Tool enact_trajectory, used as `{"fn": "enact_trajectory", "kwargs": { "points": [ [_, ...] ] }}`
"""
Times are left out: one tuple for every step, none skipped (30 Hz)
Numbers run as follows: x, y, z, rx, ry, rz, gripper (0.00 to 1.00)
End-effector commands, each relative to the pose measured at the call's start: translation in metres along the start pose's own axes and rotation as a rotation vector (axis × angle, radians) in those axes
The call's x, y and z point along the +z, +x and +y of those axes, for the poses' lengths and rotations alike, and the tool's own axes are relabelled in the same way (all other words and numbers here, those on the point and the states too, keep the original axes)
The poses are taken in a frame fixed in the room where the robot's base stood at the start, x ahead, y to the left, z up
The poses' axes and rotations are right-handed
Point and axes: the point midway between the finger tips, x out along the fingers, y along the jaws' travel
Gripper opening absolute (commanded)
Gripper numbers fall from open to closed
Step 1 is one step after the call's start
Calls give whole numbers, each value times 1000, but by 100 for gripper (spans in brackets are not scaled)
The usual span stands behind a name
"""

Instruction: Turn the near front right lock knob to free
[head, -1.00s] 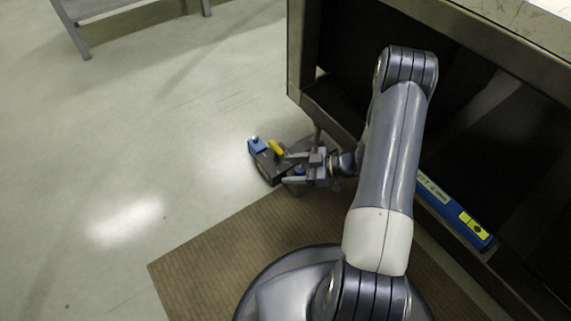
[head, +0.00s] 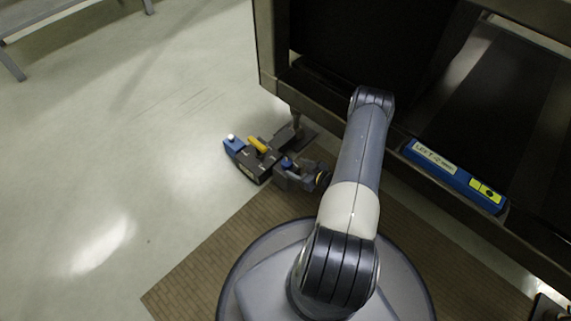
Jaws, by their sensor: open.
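A small dark grey unit (head: 247,166) lies low at the foot of a leg of the dark metal frame. It has a blue end with a white round top (head: 232,142), a yellow bar (head: 257,145) on top and a small blue piece (head: 287,163) near its right side. I cannot tell which of these is the near front right lock knob, or how it is turned. My gripper (head: 291,176) is open, at the right end of the unit, close by the small blue piece. Its fingers blend with the dark parts, so contact cannot be told.
The dark frame (head: 266,50) with its rails and leg (head: 297,122) stands close behind and right of my arm. A blue box (head: 440,172) with a "LEFT" label and yellow panel sits on its lower rail.

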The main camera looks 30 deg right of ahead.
Motion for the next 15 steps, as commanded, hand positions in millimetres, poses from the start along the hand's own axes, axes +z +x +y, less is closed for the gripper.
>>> {"fn": "enact_trajectory", "kwargs": {
  "points": [
    [3, 13, -2, -5, -4, 1, 61],
    [3, 18, -1, -4, -4, 1, 61],
    [3, 26, -1, -5, -5, 1, 61],
    [3, 31, -1, -4, -4, 1, 61],
    [3, 36, -1, -4, -4, 0, 61],
    [2, 42, -1, -4, -4, 1, 61],
    [2, 46, -1, -3, -4, 1, 61],
    [2, 50, -1, -3, -3, 1, 61],
    [2, 54, -1, -3, -2, 1, 61],
    [1, 56, -1, -3, -2, 1, 61],
    [1, 58, -1, -3, -2, 1, 61],
    [1, 61, -1, -3, -2, 1, 61],
    [0, 62, -1, -2, -2, 1, 61],
    [0, 63, 0, -2, -2, 1, 61],
    [0, 64, 0, -1, -1, 1, 61]
  ]
}}
